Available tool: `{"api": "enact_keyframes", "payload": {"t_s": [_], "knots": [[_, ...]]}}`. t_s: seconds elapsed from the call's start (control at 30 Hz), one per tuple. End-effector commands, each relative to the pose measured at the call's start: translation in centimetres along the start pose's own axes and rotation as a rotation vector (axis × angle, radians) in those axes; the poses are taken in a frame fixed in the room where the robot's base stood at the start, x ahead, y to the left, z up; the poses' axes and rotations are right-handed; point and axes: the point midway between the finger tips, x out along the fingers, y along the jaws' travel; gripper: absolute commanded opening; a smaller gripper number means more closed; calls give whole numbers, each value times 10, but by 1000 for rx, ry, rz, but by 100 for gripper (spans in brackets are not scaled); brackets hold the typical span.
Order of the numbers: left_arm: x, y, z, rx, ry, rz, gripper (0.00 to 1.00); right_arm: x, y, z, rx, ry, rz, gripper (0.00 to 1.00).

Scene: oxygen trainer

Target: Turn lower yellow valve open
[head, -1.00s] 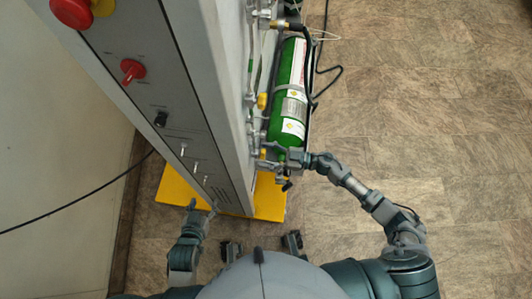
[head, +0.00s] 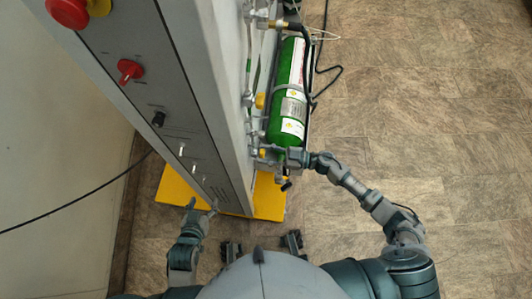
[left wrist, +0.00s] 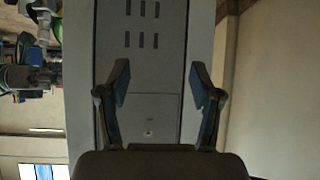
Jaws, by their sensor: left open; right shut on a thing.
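The lower yellow valve (head: 262,153) is a small yellow knob on the side of the grey cabinet, by the near end of the green cylinder (head: 287,95). My right gripper (head: 268,156) is at this valve and shut on it; its fingers partly hide the knob. The valve's exact angle is too small to tell. An upper yellow valve (head: 260,100) sits further up the same side, clear of my grippers. My left gripper (head: 201,206) is open and empty before the cabinet's front panel. In the left wrist view its two fingers (left wrist: 159,78) stand apart before the panel.
The tall grey cabinet (head: 205,90) stands on a yellow base (head: 270,195). Its front carries a red knob (head: 130,71) and a red button (head: 70,10). Pipes and a black hose run beside the cylinder. The tiled floor (head: 430,100) to the right is clear.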

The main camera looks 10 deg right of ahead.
Motion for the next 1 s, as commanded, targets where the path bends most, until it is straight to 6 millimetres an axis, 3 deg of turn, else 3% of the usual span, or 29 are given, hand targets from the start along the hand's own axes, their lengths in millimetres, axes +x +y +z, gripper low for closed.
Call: {"api": "enact_keyframes", "payload": {"t_s": [0.43, 1.0], "knots": [[-3, 0, 2, 1, -29, -1, 65, -1, 1, -4, -74, 7, 1, 5], [-16, -5, 30, 1, -184, -13, 65, -2, 0, -3, -473, 6, 3, 5]]}}
